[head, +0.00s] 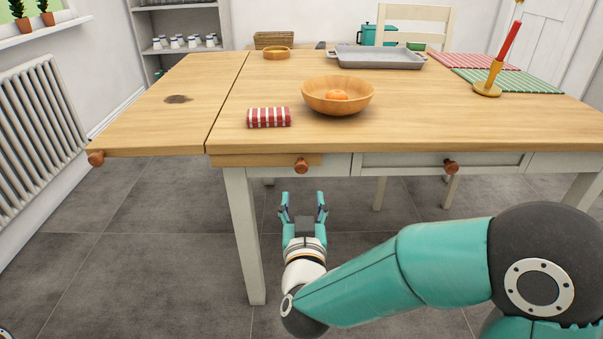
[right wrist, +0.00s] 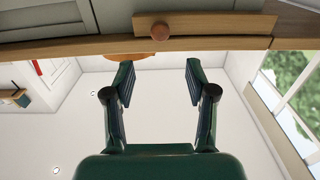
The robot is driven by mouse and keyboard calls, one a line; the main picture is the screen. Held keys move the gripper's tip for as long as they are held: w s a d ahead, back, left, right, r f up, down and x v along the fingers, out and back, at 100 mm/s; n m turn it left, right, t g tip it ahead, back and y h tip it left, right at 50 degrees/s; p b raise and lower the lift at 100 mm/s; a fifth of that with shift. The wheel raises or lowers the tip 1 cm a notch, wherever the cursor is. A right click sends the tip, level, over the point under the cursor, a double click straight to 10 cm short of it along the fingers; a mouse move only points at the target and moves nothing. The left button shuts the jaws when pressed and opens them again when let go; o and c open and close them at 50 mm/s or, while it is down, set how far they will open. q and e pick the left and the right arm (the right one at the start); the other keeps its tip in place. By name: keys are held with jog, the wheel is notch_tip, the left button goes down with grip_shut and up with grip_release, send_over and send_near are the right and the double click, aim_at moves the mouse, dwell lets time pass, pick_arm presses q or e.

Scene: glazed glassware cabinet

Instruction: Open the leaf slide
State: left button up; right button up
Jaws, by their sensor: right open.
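The leaf slide (head: 245,160) is a pale wooden bar under the table top's front edge at the left, with a round copper-brown knob (head: 301,166) on its face. In the right wrist view the slide (right wrist: 215,23) and its knob (right wrist: 159,32) show at the top. My right gripper (head: 302,202) is open and empty. It is apart from the knob, below it in the head view, with its fingers pointing toward it. In the right wrist view the knob lies beyond the gap between the fingertips (right wrist: 159,76). My left gripper is not in view.
The wooden table leaf (head: 150,115) lies level with the table top, with a knob (head: 95,158) at its near left corner. A drawer knob (head: 451,167) is farther right. A table leg (head: 245,235) stands left of my right gripper. A bowl (head: 338,97) and red-striped cloth (head: 268,117) are above.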

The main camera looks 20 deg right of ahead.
aim_at(301, 169)
jog(key=b+x, duration=0.1)
jog(key=x, duration=1)
jog(key=shift+w+d+f+b, duration=0.1)
jog(key=shift+w+b, duration=0.1)
jog(key=shift+b, duration=0.15)
jog(key=shift+c, duration=0.3)
grip_shut()
